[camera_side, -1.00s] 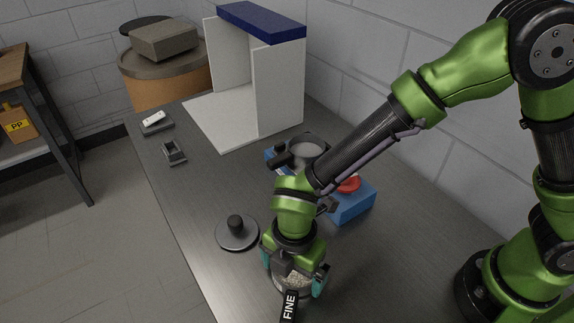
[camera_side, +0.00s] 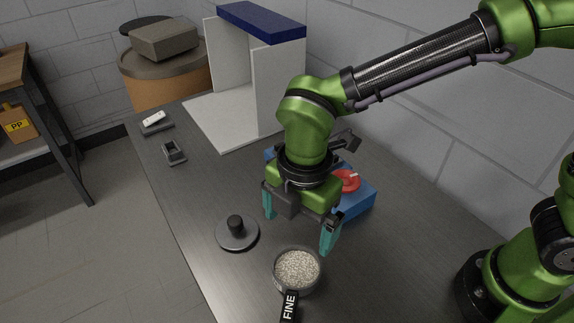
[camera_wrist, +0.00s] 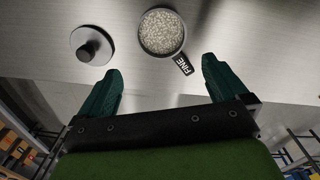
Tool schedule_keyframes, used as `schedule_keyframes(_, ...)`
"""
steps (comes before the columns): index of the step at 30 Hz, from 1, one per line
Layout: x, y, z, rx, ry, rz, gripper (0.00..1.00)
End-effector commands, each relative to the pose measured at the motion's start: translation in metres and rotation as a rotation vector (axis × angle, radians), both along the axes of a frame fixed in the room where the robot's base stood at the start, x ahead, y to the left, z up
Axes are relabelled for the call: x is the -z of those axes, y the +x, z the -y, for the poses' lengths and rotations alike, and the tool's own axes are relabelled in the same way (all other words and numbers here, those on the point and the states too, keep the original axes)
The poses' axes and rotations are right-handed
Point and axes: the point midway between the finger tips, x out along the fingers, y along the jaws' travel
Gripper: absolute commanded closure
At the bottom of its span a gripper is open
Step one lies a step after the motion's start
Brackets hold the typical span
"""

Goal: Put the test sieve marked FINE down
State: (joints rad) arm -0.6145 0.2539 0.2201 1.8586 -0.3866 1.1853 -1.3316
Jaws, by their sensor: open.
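The test sieve marked FINE (camera_side: 298,270) stands on the dark table near its front edge, full of pale pellets. Its black handle with the white FINE label (camera_side: 289,307) points toward the front. It also shows in the wrist view (camera_wrist: 162,32), upright and apart from the fingers. My gripper (camera_side: 298,232) is above the table, behind the sieve, with its two teal fingers spread and nothing between them. In the wrist view my gripper (camera_wrist: 160,85) is open and empty too.
A round dark lid with a knob (camera_side: 237,233) lies left of the sieve. A blue box with a red top part (camera_side: 355,203) is behind my gripper, partly hidden. A white booth with a blue top (camera_side: 280,85) stands farther back. Small grey items (camera_side: 173,152) lie along the left edge.

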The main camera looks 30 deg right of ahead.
Motion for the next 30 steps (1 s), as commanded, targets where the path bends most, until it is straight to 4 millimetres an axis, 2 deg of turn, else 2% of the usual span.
schedule_keyframes(3,-0.028,0.013,0.042,0.292,0.064,0.053,0.0)
schedule_keyframes(7,-0.061,0.017,0.107,0.773,0.19,0.112,0.0)
schedule_keyframes(12,-0.088,0.001,0.182,1.403,0.414,0.153,0.0)
schedule_keyframes(15,-0.096,-0.012,0.213,1.706,0.555,0.155,0.0)
schedule_keyframes(18,-0.099,-0.023,0.233,1.925,0.675,0.143,0.0)
schedule_keyframes(21,-0.099,-0.03,0.244,2.058,0.755,0.129,0.0)
schedule_keyframes(30,-0.099,-0.034,0.249,2.123,0.794,0.117,0.0)
